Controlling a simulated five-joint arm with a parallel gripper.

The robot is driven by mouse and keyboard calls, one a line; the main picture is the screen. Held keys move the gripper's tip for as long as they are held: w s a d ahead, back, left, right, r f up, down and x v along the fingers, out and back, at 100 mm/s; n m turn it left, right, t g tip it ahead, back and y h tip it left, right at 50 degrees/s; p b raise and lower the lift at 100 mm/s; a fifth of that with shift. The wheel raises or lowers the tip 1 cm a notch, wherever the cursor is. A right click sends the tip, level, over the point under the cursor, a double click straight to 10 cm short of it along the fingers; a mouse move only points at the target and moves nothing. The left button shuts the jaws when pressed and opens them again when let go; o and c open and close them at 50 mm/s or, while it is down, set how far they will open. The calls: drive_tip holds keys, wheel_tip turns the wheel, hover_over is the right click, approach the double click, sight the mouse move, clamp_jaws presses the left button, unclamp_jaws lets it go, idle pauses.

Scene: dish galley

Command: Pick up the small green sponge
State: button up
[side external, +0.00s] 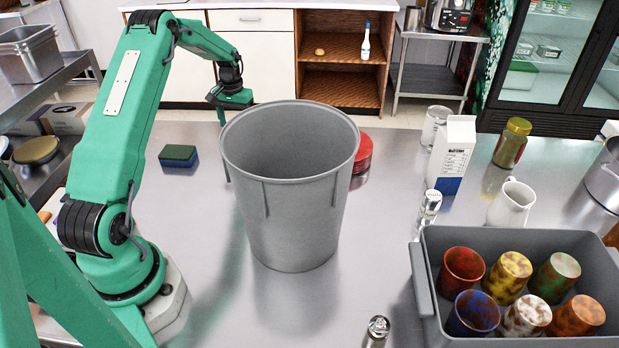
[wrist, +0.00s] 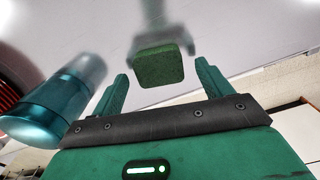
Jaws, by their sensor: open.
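In the wrist view a small dark green sponge (wrist: 162,66) lies beyond my gripper's fingertips, in line with the gap between them. My gripper (wrist: 162,82) is open and empty, with one finger on each side of that gap. In the side view my gripper (side external: 236,98) hangs beyond the large grey bin, whose rim partly hides it. A green sponge with a dark blue lower layer (side external: 178,156) lies on the steel table to the left of the bin. I cannot tell whether both views show the same sponge.
The tall grey bin (side external: 290,205) blocks part of the side view. A blue-teal cylinder (wrist: 55,108) stands close to the left finger in the wrist view. A red stack (side external: 363,153) is right of the bin. A grey tub (side external: 425,290) holds several cups.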

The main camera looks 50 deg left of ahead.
drive_tip(key=shift+f, duration=0.75)
drive_tip(key=c, duration=1.1)
